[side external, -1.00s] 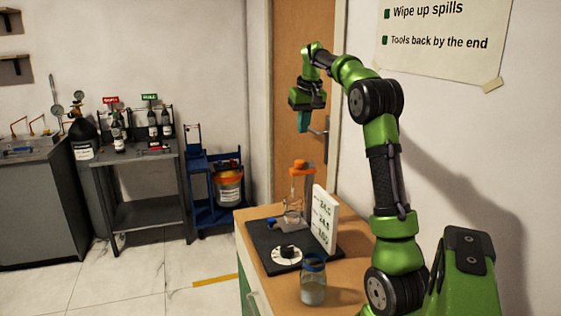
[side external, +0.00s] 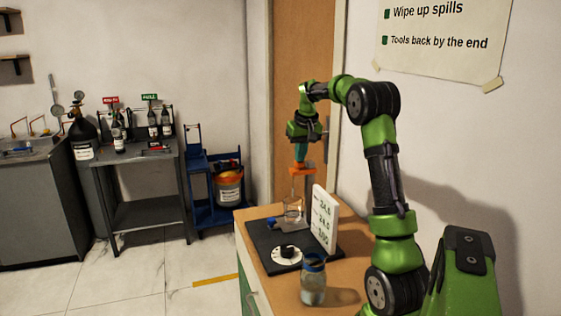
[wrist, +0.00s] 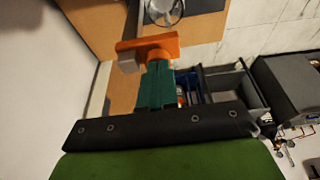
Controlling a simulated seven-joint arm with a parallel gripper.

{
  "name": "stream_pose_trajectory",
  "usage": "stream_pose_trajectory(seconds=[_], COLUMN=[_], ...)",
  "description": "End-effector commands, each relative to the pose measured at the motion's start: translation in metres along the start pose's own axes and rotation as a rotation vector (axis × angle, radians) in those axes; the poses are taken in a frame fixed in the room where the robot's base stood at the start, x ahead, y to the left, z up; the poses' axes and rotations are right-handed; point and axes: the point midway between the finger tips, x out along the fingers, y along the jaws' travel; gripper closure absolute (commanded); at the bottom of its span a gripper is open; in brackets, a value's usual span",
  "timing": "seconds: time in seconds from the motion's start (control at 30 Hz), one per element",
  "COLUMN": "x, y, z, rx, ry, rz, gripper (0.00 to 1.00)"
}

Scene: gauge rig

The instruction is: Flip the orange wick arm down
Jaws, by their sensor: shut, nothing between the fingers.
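The orange wick arm (side external: 303,171) stands at the top of a thin upright post, above a clear glass vessel (side external: 292,207) on the dark base plate (side external: 262,243). In the wrist view the orange arm (wrist: 165,43) lies crosswise just past my fingertips, with a pale block at its left end. My gripper (side external: 299,160) points down with its teal fingers shut and empty, right over the orange part. In the wrist view the fingertips (wrist: 158,66) overlap the orange part; I cannot tell whether they touch it.
A white board with numbers (side external: 324,218) stands right of the vessel. A white dial with a black knob (side external: 287,253) is on the plate's front. A blue-lidded jar (side external: 313,280) stands at the bench's front. The door (side external: 285,60) is close behind my gripper.

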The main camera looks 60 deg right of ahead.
Motion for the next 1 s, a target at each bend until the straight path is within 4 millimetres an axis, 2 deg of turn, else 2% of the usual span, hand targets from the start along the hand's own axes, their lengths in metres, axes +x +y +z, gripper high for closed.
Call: stream_pose_trajectory(seconds=[0.07, 0.3, 0.43, 0.83, 1.0], x=[0.008, 0.059, 0.076, 0.083, 0.072], y=[0.000, 0.000, -0.001, 0.000, -0.001], z=[0.003, 0.019, 0.024, 0.026, 0.022], rx=[-0.002, -0.001, 0.000, -0.001, 0.000], ry=[-0.004, -0.007, -0.004, -0.005, -0.002], rz=[0.000, 0.000, -0.001, 0.001, 0.001], gripper=[1.00, 1.00, 1.00, 1.00, 1.00])
